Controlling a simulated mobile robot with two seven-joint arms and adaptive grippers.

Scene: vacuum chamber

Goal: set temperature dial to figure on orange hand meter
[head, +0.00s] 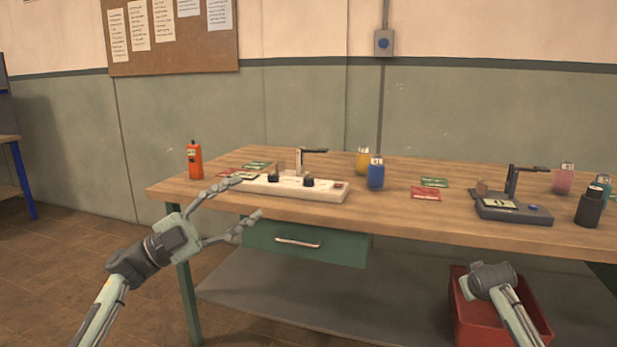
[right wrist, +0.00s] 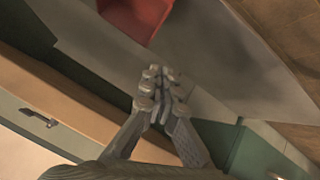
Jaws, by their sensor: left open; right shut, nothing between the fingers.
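The orange hand meter (head: 194,160) stands upright at the table's left end; its figure is too small to read. To its right lies a long white device (head: 325,192) with two black dials, a left dial (head: 273,177) and a right dial (head: 308,182). I cannot tell which one is for temperature, nor its setting. My left gripper (head: 248,198) is open and empty, its fingers spread before the table's front edge, left of the dials in the picture. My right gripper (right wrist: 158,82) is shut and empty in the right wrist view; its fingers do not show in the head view.
A grey device (head: 514,214), a blue bottle (head: 375,176), a yellow bottle (head: 362,160), a black cylinder (head: 589,207) and red and green packets stand or lie on the wooden table (head: 400,213). A green drawer (head: 345,250) hangs below. A red bin (head: 470,325) is near my right arm.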

